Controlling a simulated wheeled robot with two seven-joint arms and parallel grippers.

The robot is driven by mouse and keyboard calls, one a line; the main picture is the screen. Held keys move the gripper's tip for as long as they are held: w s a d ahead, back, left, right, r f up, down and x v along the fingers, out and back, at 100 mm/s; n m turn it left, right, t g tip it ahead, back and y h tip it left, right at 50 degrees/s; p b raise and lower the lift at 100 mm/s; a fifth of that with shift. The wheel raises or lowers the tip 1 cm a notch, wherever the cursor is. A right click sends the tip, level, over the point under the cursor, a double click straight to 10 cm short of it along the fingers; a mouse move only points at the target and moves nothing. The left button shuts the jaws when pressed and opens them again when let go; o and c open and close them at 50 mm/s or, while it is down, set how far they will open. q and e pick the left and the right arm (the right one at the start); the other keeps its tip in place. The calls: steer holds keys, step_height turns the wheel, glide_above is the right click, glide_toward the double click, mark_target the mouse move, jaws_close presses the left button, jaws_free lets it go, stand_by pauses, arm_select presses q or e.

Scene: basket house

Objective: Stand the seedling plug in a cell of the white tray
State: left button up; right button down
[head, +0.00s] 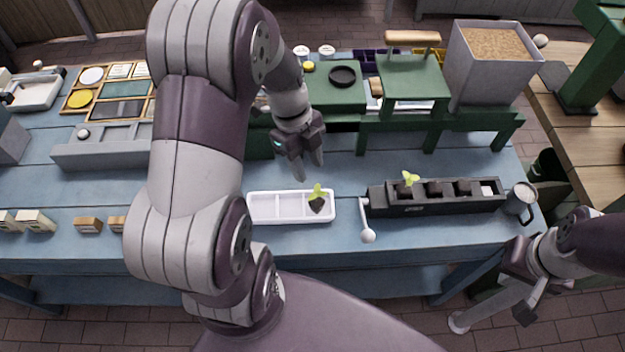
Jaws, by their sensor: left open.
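The white tray (262,219) lies on the blue table, with a row of cells. A seedling plug (317,205), a dark soil lump with light green leaves, is in its right-end cell; it looks roughly upright, though its base is hidden by the tray wall. My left gripper (305,172) is open and empty, above and behind the tray's right end, apart from the plug. My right gripper (492,308) is low at the right, beyond the table's front edge; its finger state is unclear.
A dark block holder with a crank (440,208) stands right of the tray, holding several soil blocks, one with a sprout (409,180). A metal mug (520,198) is at its right end. Green benches (412,82) stand behind. Small boxes (88,225) lie left.

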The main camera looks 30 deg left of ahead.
arm_select(q)
steer(key=s+d+r+n+t+y, duration=0.1)
steer(key=s+d+n, duration=0.1)
steer(key=n, duration=0.8)
steer(key=s+d+r+n+t+y, duration=0.1)
steer(key=s+d+n+y, duration=0.1)
steer(key=n, duration=0.8)
steer(key=shift+s+d+r, duration=0.3)
steer(key=shift+s+d, duration=0.15)
steer(key=shift+d, duration=0.25)
